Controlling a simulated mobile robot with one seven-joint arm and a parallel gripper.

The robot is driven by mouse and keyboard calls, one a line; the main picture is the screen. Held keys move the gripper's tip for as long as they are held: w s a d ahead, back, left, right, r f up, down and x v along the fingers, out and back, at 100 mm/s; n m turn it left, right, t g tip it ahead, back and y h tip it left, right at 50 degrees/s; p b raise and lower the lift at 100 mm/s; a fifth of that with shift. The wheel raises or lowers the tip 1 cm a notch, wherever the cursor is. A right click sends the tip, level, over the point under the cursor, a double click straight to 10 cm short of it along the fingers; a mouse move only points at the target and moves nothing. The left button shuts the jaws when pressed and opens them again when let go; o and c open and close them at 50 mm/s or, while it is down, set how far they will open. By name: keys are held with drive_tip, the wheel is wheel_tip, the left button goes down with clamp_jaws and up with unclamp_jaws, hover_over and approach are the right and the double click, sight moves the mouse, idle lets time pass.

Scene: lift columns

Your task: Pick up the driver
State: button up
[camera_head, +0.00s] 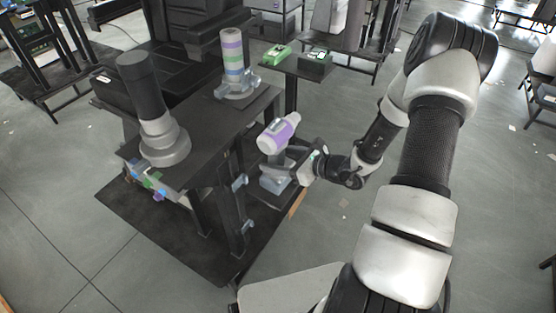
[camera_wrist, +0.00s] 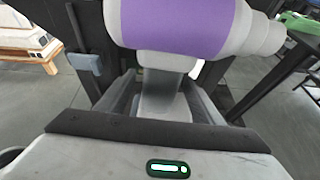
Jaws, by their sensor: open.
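The driver (camera_head: 278,133) has a purple and white barrel, with a grey part showing below it. My gripper (camera_head: 288,160) reaches in from the right, just below the barrel. In the wrist view the driver's purple barrel (camera_wrist: 185,25) fills the top. Its grey handle (camera_wrist: 162,90) comes down between my open fingers. I cannot tell whether either finger touches it. What holds the driver up is partly hidden by my gripper.
A dark lift column with a grey base (camera_head: 165,140) and a purple-green striped column (camera_head: 233,60) stand on the dark table (camera_head: 205,150). A small stand with green and dark boxes (camera_head: 278,54) is behind.

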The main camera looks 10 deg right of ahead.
drive_tip(key=shift+w+a+f, duration=0.1)
drive_tip(key=shift+w+a, duration=0.05)
drive_tip(key=shift+w, duration=0.05)
drive_tip(key=c, duration=1.4)
clamp_jaws()
